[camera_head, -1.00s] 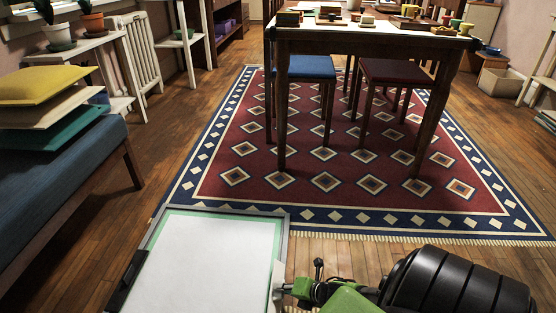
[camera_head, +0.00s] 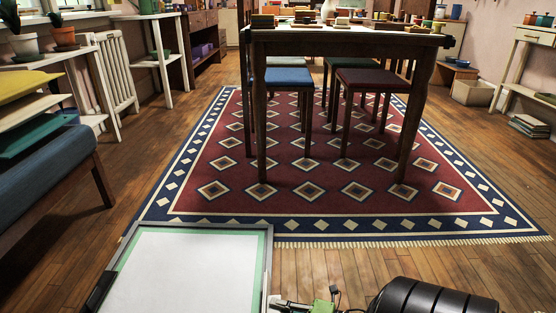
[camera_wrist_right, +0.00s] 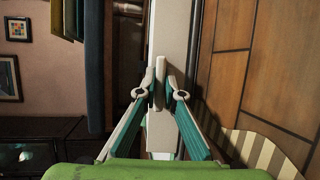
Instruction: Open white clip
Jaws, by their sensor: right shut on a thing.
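A flat panel with a white face, green inner border and grey frame (camera_head: 260,228) is at the lower left of the head view. My right gripper (camera_head: 277,304) is at its right edge, near the bottom of the picture. In the right wrist view my right gripper (camera_wrist_right: 160,94) is shut on a small whitish upright piece, which looks like the white clip (camera_wrist_right: 159,80). The clip is against a long pale edge (camera_wrist_right: 168,30). The fingers partly cover the clip, and I cannot tell whether it is open. My left gripper is not in view.
Beyond the panel lies a red and blue patterned rug (camera_head: 320,172), with a table (camera_head: 345,40) and stools on it. Bare wooden floor (camera_head: 430,262) shows in front of the rug.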

